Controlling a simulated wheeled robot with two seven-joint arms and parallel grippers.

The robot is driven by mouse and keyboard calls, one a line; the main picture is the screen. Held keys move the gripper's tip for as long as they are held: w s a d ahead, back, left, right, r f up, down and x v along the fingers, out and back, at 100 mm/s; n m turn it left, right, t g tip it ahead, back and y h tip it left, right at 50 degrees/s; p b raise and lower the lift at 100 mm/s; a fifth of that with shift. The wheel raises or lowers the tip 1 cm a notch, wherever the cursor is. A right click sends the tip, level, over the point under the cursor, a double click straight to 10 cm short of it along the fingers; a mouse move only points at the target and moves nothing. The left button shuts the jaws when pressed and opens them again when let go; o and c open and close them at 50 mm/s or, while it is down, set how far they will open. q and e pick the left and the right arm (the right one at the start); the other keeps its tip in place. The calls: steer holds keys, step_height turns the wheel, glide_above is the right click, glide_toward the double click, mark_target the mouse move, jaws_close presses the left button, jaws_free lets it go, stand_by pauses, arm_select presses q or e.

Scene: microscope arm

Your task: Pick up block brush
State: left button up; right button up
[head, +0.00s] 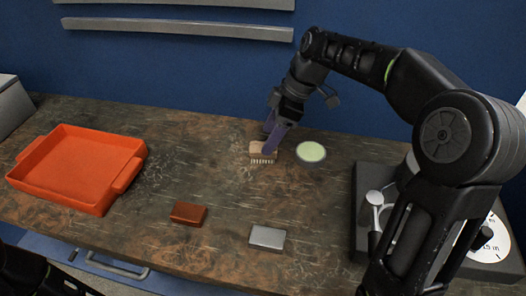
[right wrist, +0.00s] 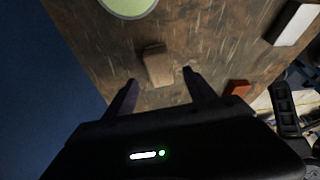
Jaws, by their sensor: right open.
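The block brush (head: 263,155) lies on the worktable, with a tan wooden back and pale bristles that show toward the front edge in the head view. My right gripper (head: 271,143) is over the brush with its purple fingers pointing down. In the right wrist view the brush (right wrist: 157,65) sits ahead of and between the two open fingers (right wrist: 160,90), and no grip on it shows. Whether a finger touches it cannot be told. My left gripper does not show; only a dark part of my left arm is at the lower left of the head view.
A green-topped round disc (head: 311,152) lies close right of the brush. A red-brown block (head: 188,214) and a silver block (head: 267,238) lie nearer the front. An orange tray (head: 124,182) is at left, and a dark-based device (head: 366,190) at right.

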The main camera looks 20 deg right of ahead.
mark_target(255, 155)
steer(key=shift+f, duration=0.1)
steer(key=x, duration=0.5)
steer(key=shift+c, duration=0.4)
jaws_close()
stand_by(0.6)
